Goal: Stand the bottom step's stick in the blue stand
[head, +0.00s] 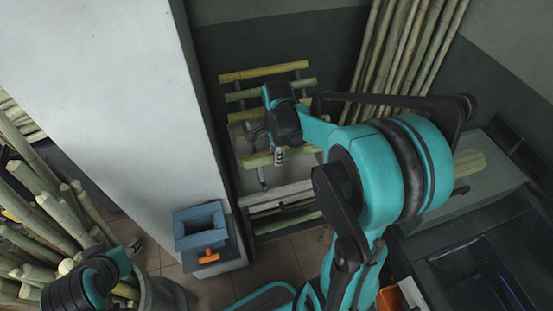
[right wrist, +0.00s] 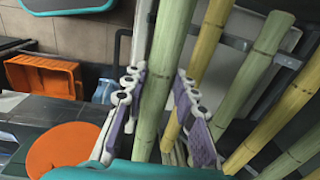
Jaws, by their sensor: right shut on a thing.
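My right gripper (head: 279,156) is over the stepped rack, at the lowest clearly visible stick (head: 258,159), a pale yellow-green cane lying across it. In the right wrist view this green stick (right wrist: 166,55) passes between the purple-padded fingers of my right gripper (right wrist: 160,100), which is shut on it. The head view does not show whether the stick is lifted off its step. The blue stand (head: 200,228), a square open-topped block with an orange part in front, is at the lower left of the rack, apart from the gripper. My left gripper (head: 134,248) is at the lower left, its jaws unclear.
Other sticks (head: 264,72) lie on the higher steps. A white pillar (head: 130,90) rises beside the stand. Tall canes (head: 400,50) lean at the back, and a bundle of canes (head: 40,215) fills the left. An orange crate (right wrist: 45,75) shows in the right wrist view.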

